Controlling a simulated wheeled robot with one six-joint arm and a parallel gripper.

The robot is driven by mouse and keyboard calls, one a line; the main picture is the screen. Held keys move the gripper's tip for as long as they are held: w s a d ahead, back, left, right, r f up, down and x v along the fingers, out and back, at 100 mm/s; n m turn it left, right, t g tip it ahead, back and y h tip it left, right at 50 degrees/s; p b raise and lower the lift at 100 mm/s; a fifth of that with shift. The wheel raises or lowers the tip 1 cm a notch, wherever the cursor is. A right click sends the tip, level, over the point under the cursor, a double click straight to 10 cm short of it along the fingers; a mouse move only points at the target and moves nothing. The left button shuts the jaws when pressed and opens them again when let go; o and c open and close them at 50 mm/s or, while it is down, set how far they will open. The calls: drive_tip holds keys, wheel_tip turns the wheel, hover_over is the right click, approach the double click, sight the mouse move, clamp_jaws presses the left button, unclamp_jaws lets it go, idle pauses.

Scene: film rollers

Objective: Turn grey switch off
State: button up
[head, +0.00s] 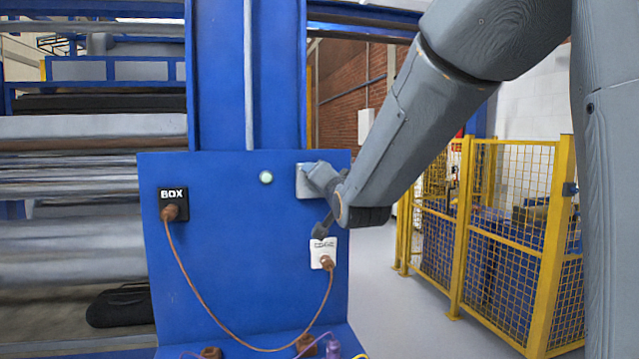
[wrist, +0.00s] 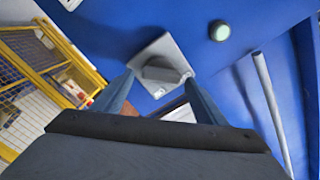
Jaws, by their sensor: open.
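The grey switch (head: 301,184) is a light square plate on the right side of the blue panel, partly hidden by my gripper. In the wrist view the switch (wrist: 176,52) shows a darker grey knob on its plate, appearing tilted in the picture. My gripper (head: 318,206) is open at the panel's right side. One finger is by the switch and the other is lower, near the white socket. In the wrist view my gripper (wrist: 160,82) has its two fingers spread to either side of the knob, with nothing held. I cannot tell whether a finger touches the knob.
A round pale green light (head: 266,177) is left of the switch. A brown cable (head: 203,297) hangs from the black BOX socket (head: 180,196) to the white socket (head: 317,258) below my gripper. A yellow fence (head: 505,235) stands to the right.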

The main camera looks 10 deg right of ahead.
drive_tip(key=s+b, duration=0.1)
drive_tip(key=s, duration=0.6)
drive_tip(key=shift+s+b, duration=0.3)
drive_tip(key=shift+s, duration=0.1)
